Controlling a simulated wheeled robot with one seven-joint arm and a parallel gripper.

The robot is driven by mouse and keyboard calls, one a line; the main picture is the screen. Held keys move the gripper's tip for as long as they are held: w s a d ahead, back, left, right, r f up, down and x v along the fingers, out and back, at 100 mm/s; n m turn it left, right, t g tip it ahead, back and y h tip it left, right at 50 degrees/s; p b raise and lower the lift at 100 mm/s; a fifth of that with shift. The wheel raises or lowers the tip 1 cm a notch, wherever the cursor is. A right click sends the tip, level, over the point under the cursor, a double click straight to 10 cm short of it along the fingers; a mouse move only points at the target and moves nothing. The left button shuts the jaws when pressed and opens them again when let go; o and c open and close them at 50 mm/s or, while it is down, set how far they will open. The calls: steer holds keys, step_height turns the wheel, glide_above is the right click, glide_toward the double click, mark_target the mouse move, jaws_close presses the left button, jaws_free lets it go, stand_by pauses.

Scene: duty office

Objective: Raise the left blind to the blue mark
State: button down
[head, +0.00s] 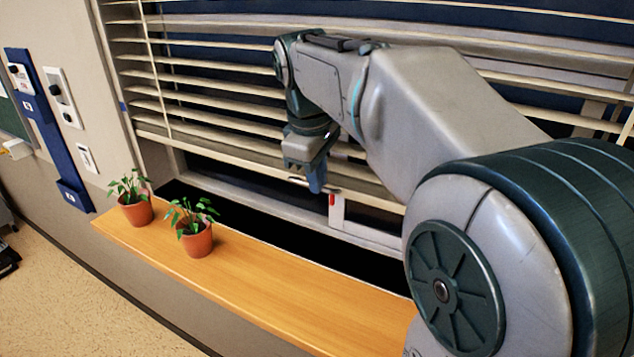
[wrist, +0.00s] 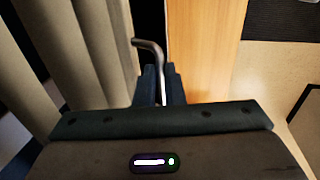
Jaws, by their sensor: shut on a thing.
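The left blind (head: 195,108) has pale slats, lowered over most of the window. Its left end shows; my arm covers much of the rest. Its bottom rail (head: 215,148) hangs above the sill. A small blue mark (head: 122,106) is on the frame at the blind's left edge, slightly higher than the rail's left end. My gripper (head: 316,188) is in front of the blind's lower part, pointing down. In the wrist view, my gripper (wrist: 161,85) is shut on a bent metal rod (wrist: 148,46), whose hooked end sticks out past the fingertips. What the rod joins is hidden.
A wooden sill (head: 290,290) runs below the window. Two potted plants, one (head: 135,205) at the sill's left end and one (head: 195,232) beside it, stand left of my gripper. A red piece (head: 331,199) is on the white window frame. Switches (head: 62,97) are on the left wall.

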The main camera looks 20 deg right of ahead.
step_height(320, 180, up, 7)
steer(key=p, duration=0.4)
steer(key=c, duration=1.5)
jaws_free()
steer(key=r, duration=0.4)
steer(key=s+a+r, duration=0.1)
steer(key=r, duration=0.4)
steer(key=a+r, duration=0.1)
steer(key=r, duration=0.3)
steer(key=shift+s+r, duration=0.25)
steer(key=shift+s, duration=0.15)
steer(key=s+f+m, duration=0.3)
steer(key=s+f, duration=0.1)
steer(key=f, duration=0.6)
steer(key=s+f+m+t+y+b, duration=0.1)
steer(key=s+f+m, duration=0.2)
steer(key=f, duration=0.7)
steer(key=s+f+m+t, duration=0.1)
steer(key=s+f+m, duration=0.2)
steer(key=s+f, duration=0.4)
steer(key=shift+d+f+b, duration=0.2)
steer(key=shift+f, duration=0.65)
steer(key=shift+d+f+b, duration=0.15)
steer(key=shift+f, duration=0.65)
